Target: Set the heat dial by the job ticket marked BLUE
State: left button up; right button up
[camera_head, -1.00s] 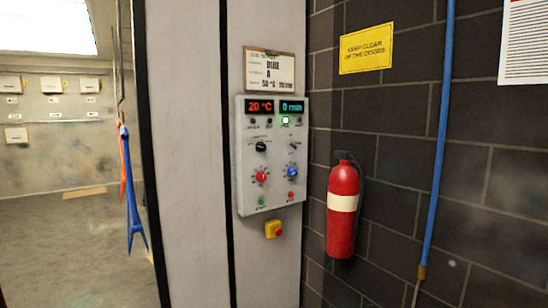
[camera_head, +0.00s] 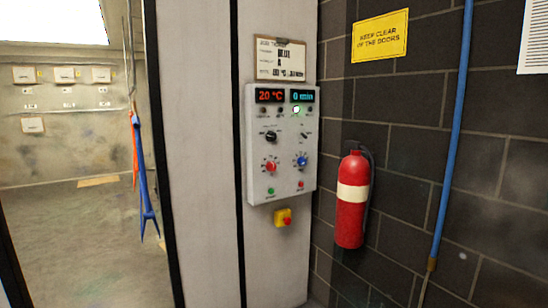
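The control panel (camera_head: 282,143) is a pale grey box on the white post. Its red display (camera_head: 270,96) reads 20 °C and its blue-green display (camera_head: 303,96) appears to read 0 min. A red dial (camera_head: 271,166) sits at the lower left and a blue dial (camera_head: 301,161) at the lower right. A black knob (camera_head: 270,136) is above the red dial. The job ticket (camera_head: 280,59) hangs above the panel; its print is blurred, with a word like BLUE and a °C figure too small to read surely. Neither gripper is in view.
A yellow and red stop button (camera_head: 284,217) is below the panel. The booth opening at left shows hanging blue and orange parts (camera_head: 143,180).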

aim_at(271, 166)
jog(key=z, duration=0.8)
jog(key=i, duration=1.75)
jog(key=u, duration=0.05)
